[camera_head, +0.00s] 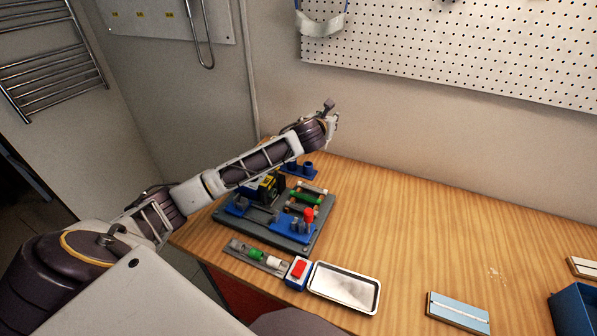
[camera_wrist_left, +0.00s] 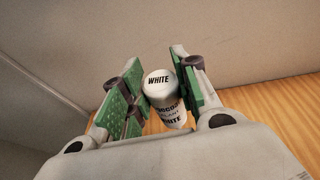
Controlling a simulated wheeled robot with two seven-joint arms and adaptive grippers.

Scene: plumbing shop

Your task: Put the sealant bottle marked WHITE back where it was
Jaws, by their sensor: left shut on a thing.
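The sealant bottle is white, with WHITE in dark letters on its cap and side, and shows in the left wrist view (camera_wrist_left: 166,106). It stands between the green finger pads of my left gripper (camera_wrist_left: 162,88), which is shut on it. Wooden tabletop shows just below the bottle; whether its base touches the wood is hidden. In the head view my left gripper (camera_head: 334,122) is at the table's back left edge, near the wall, and the bottle is hidden there. A blue holder (camera_head: 297,168) with round cups sits just below my forearm, partly covered. My right gripper is out of view.
A grey-and-blue fixture (camera_head: 262,222) stands at the table's left, under my left arm. In front are a strip with green and white pieces (camera_head: 257,256), a red-button box (camera_head: 298,270) and a metal tray (camera_head: 344,287). The table's middle and back right are clear.

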